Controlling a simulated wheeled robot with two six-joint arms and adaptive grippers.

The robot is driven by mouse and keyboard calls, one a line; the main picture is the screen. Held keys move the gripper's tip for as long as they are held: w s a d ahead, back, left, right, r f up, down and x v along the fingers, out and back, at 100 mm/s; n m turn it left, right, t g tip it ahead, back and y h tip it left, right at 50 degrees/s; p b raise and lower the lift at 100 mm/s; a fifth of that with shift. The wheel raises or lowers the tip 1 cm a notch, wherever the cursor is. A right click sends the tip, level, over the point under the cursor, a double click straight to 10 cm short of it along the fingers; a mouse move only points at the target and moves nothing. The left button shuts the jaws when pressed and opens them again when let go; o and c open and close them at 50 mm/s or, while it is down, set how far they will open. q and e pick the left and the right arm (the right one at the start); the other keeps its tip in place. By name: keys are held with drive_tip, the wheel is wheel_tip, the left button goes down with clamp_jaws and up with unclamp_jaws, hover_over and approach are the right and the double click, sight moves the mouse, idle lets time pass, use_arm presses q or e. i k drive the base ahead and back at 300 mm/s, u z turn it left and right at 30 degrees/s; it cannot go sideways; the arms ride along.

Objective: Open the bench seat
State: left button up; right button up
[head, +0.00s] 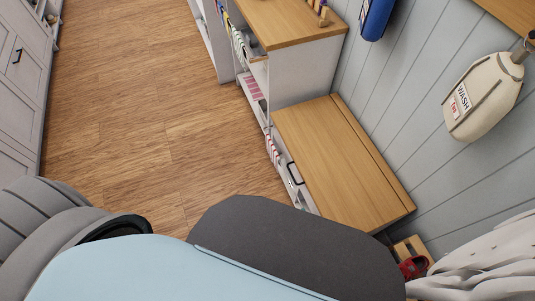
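The bench seat (335,160) is a flat wooden top on a low white bench against the panelled wall, right of the middle in the head view. It lies flat and looks closed. A narrow wooden strip runs along its wall side. A dark handle (294,173) shows on the bench's front, below the seat's front edge. The bench's near lower part is hidden by my own body. Neither gripper is in view.
A taller shelf unit with a wooden top (285,22) adjoins the bench's far end. A cream bag marked WASH (483,97) and a blue item (376,18) hang on the wall. White cabinets (22,75) stand at left. The wooden floor (145,110) between is clear.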

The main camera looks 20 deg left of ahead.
sight(346, 185)
drive_tip(key=z, duration=2.1)
drive_tip(key=k, duration=0.95)
drive_tip(key=u, duration=1.35)
drive_tip(key=i, duration=0.5)
drive_tip(key=z, duration=0.1)
